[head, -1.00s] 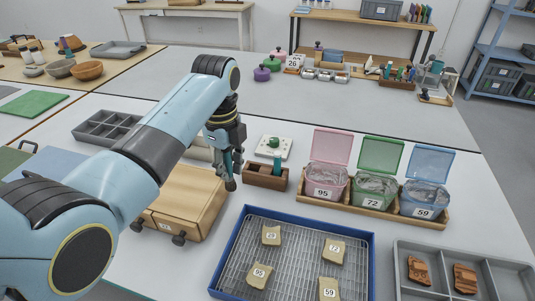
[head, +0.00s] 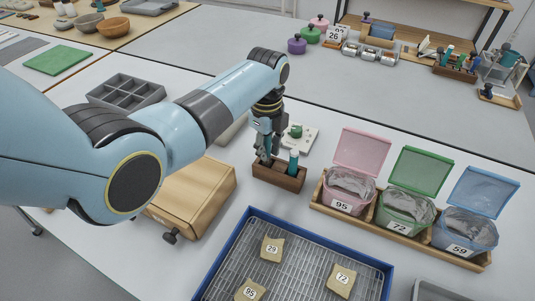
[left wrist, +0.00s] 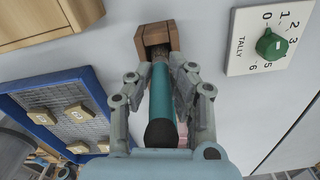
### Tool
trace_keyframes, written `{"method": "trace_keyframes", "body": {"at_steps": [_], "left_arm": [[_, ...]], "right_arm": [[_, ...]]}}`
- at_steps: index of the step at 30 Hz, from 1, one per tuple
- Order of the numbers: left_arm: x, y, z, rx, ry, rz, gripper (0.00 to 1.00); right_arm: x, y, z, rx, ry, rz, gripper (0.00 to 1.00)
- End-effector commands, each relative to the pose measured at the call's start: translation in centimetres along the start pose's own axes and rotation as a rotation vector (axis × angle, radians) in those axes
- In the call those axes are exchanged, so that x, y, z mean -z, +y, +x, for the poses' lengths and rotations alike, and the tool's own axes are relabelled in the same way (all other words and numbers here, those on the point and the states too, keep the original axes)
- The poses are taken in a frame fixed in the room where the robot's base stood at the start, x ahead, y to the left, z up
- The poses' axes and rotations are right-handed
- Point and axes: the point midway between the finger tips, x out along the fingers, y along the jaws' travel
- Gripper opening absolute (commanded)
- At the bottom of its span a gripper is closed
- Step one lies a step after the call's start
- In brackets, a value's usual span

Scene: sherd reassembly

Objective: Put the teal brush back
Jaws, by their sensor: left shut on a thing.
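My left gripper (head: 265,158) is shut on the teal brush, over the left part of a small brown wooden holder (head: 277,180). In the left wrist view the teal brush (left wrist: 161,95) lies between the fingers (left wrist: 165,90), its dark end near the camera and its far end at the holder (left wrist: 150,37). I cannot tell whether that end is inside. The fingers mostly hide the brush in the head view. Another teal upright thing (head: 293,162) stands in the right part of the holder. My right gripper is not in view.
A white tally plate (head: 303,139) with a green knob lies behind the holder. Lidded pink, green and blue bins (head: 405,212) stand to the right. A wooden box (head: 195,195) is to the left. A blue-rimmed tray (head: 222,255) with numbered sherds is in front.

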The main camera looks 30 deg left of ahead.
Motion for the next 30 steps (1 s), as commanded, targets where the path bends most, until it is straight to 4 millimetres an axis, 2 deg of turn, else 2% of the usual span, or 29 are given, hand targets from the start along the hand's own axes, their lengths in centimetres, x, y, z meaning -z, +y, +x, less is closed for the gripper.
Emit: {"method": "trace_keyframes", "body": {"at_steps": [1,4,15,16,21,30], "left_arm": [[0.0,0.0,1.0,-0.002,0.0,0.0,0.0],[0.0,0.0,1.9,-0.001,0.0,0.0,0.0],[0.0,-0.1,2.3,0.001,0.0,0.0,0.0],[0.0,-0.1,2.4,0.001,0.0,0.0,0.19],[0.0,0.0,2.3,0.001,0.0,0.0,0.41],[0.0,-0.1,2.3,0.002,0.0,0.0,0.41]], "right_arm": [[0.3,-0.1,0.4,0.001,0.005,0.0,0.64],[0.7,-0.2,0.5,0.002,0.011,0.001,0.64],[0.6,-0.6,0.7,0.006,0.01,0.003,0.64],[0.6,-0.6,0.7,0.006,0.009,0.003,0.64],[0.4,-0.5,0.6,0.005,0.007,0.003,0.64],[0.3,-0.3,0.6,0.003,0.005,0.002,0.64]]}}
